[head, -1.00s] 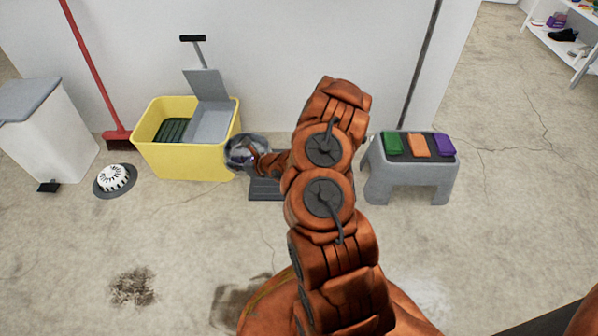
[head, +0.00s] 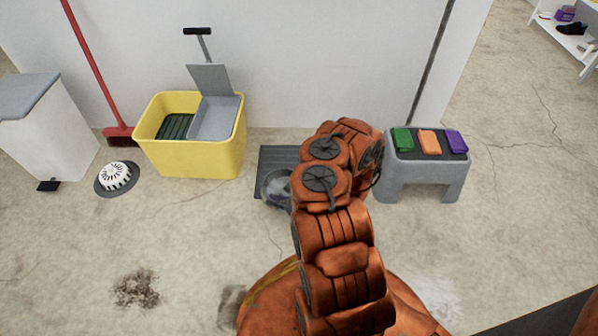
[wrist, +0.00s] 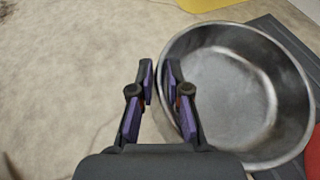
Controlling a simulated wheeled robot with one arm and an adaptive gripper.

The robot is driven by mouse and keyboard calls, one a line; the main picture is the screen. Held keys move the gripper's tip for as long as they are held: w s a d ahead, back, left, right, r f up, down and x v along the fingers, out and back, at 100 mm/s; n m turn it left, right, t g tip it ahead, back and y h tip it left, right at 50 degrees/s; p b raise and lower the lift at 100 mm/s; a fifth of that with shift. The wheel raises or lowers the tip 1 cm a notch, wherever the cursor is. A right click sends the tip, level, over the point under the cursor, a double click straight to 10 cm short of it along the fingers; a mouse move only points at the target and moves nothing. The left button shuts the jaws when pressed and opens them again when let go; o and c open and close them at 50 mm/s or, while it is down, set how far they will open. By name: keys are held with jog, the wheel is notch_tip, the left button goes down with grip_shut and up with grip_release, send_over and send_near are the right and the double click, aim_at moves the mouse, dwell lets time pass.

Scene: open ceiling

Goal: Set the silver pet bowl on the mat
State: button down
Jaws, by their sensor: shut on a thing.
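The silver pet bowl (head: 275,188) shows in the head view at the front left part of the dark grey mat (head: 277,155), partly hidden by my arm. In the wrist view the empty bowl (wrist: 235,90) fills the right side, with the ribbed mat (wrist: 290,32) behind and beside it. My gripper (wrist: 161,80) is shut on the bowl's left rim, one finger outside and one inside. In the head view my arm hides the gripper. The bowl looks about level; I cannot tell whether it touches the mat or hangs just above it.
A yellow mop bucket (head: 205,158) stands left of the mat. A grey step stool (head: 425,180) with green, orange and purple items stands to the right. The white wall (head: 300,60) is close behind the mat. The floor in front is open, with dark stains.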

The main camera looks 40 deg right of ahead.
aim_at(285, 176)
jog(key=w+d+b, duration=0.2)
jog(key=w+d, duration=0.1)
jog(key=w+d+f+b, duration=0.1)
jog(key=w+d+b, duration=0.1)
jog(key=w+d, duration=0.2)
jog(key=w+d+b, duration=0.2)
jog(key=w+d, duration=0.1)
jog(key=d, duration=0.1)
jog(key=shift+w+f, duration=0.25)
jog(key=shift+w, duration=0.1)
notch_tip(285, 176, down, 4)
jog(key=shift+a+r+b, duration=0.1)
jog(key=shift+r+b, duration=0.1)
jog(key=shift+b, duration=1)
jog(key=shift+r, duration=0.1)
jog(key=c, duration=1.1)
grip_release()
jog(key=shift+c, duration=0.2)
